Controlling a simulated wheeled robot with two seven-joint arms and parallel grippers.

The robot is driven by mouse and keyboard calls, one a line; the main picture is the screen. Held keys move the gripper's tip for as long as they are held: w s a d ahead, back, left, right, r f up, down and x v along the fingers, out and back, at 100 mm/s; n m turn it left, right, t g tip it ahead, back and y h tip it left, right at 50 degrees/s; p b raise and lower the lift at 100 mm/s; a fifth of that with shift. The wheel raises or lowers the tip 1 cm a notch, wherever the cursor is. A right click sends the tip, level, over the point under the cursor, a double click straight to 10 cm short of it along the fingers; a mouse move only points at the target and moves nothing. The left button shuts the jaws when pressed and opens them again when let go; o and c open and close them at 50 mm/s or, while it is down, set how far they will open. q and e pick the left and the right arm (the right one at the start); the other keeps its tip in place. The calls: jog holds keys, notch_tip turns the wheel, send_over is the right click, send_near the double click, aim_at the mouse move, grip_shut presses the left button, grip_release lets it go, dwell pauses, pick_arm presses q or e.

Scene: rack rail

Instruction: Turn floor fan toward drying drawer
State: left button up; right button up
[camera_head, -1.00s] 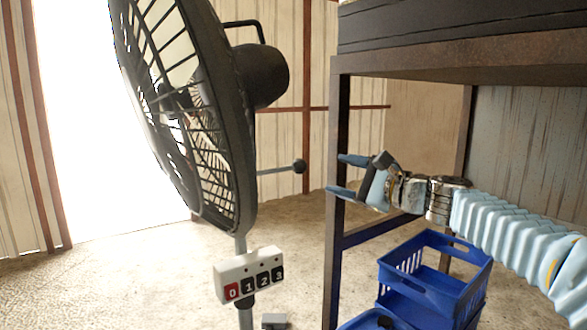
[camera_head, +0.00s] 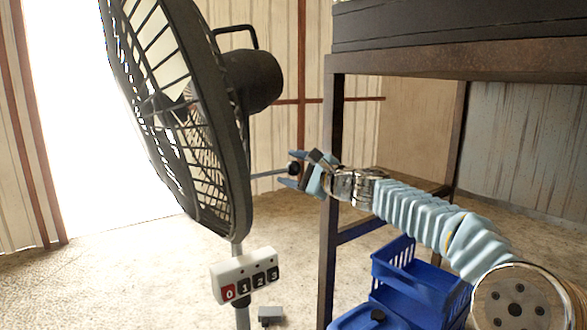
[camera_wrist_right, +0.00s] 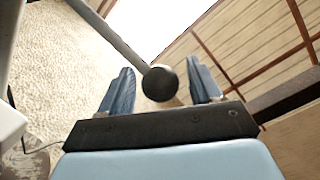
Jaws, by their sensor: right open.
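The black floor fan (camera_head: 238,135) stands at the left in the head view, its grille facing left toward the bright opening. A thin rod with a dark ball knob (camera_head: 295,169) sticks out to the right from its pole. My right gripper (camera_head: 288,175) is open at the knob. In the right wrist view the knob (camera_wrist_right: 159,83) lies between the two blue fingers (camera_wrist_right: 162,90), with gaps on both sides. A white switch box (camera_head: 245,275) with keys 0 to 3 is on the pole. No drying drawer can be made out for certain. My left gripper is out of view.
A dark metal rack (camera_head: 333,120) stands right of the fan, its post close to my right wrist. Blue crates (camera_head: 392,262) sit low by the rack. A small grey block (camera_head: 270,315) is on the floor near the pole.

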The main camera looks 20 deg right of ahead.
grip_shut()
